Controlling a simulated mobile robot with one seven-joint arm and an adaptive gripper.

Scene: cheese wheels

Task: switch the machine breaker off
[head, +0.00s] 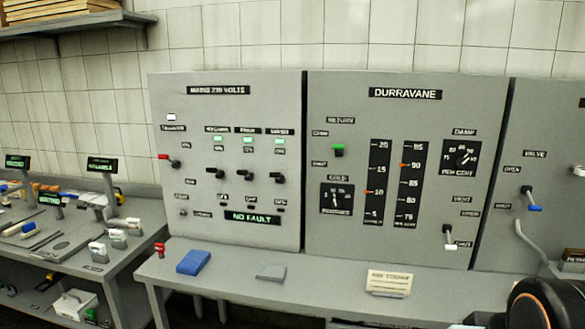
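The grey mains panel (225,110), headed "MAINS 230 VOLTS", stands on the bench left of centre. Three small black switches sit in a row on it: a left one (216,172), a middle one (249,177) and a right one (279,177). The left one seems to be the machine breaker, but its small label is blurred. A lit green lamp (217,141) sits above it, and the other two also have green lamps. I cannot read the switch positions surely. A display (252,218) reads "NO FAULT". My gripper is not in view; a dark, orange-ringed part of my arm shows at bottom right.
A red-handled switch (168,160) is left of the three switches. The DURRAVANE panel (340,95) adjoins on the right, then a valve panel (560,125). A blue block (193,262), a grey block (270,272) and a card (389,282) lie on the bench below.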

